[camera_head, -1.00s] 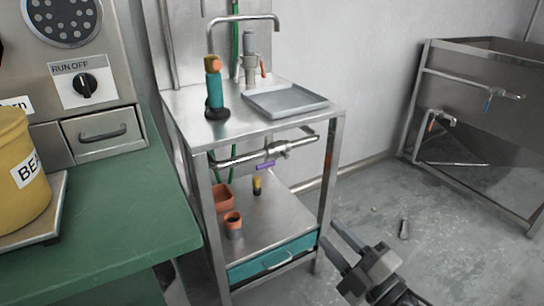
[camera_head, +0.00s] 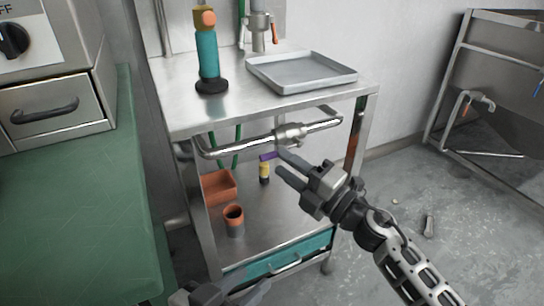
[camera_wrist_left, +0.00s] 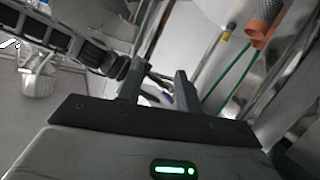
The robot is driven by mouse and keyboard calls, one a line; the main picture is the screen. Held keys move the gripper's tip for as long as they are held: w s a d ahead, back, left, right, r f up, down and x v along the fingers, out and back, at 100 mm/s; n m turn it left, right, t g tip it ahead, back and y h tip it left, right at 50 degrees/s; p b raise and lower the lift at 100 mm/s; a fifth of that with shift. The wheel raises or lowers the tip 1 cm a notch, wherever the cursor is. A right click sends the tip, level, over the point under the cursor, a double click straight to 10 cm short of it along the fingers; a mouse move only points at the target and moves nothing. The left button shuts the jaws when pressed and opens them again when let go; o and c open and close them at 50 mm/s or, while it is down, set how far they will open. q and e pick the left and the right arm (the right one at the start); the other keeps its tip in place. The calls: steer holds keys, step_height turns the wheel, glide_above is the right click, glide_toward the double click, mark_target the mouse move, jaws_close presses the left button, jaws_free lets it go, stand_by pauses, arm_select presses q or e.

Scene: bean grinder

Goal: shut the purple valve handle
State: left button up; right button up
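The purple valve handle (camera_head: 269,157) hangs under the valve body (camera_head: 290,133) on the metal pipe below the sink-stand top. It shows only as a short purple piece, partly behind my right gripper's fingertips. My right gripper (camera_head: 281,161) reaches in from the lower right, its two fingers apart, tips right beside the handle; I cannot tell if they touch it. My left gripper (camera_head: 240,288) is at the bottom edge, low in front of the stand and away from the handle. The left wrist view shows its fingers (camera_wrist_left: 157,82) apart with nothing gripped between them.
A grey tray (camera_head: 302,72) and a teal tool with an orange top (camera_head: 208,55) stand on the steel top. The lower shelf holds an orange box (camera_head: 219,187), an orange-rimmed cup (camera_head: 234,220) and a yellow-black item (camera_head: 264,172). A green table (camera_head: 75,200) is at left.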

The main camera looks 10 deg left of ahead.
mark_target(275, 157)
steer(key=x, duration=0.4)
steer(key=shift+w+a+b, duration=0.2)
steer(key=shift+w+b, duration=0.05)
steer(key=shift+b, duration=0.1)
arm_select(q)
steer(key=shift+w+d, duration=0.1)
steer(key=shift+d, duration=0.05)
steer(key=shift+w+r, duration=0.1)
steer(key=shift+r, duration=0.15)
arm_select(e)
jaws_close()
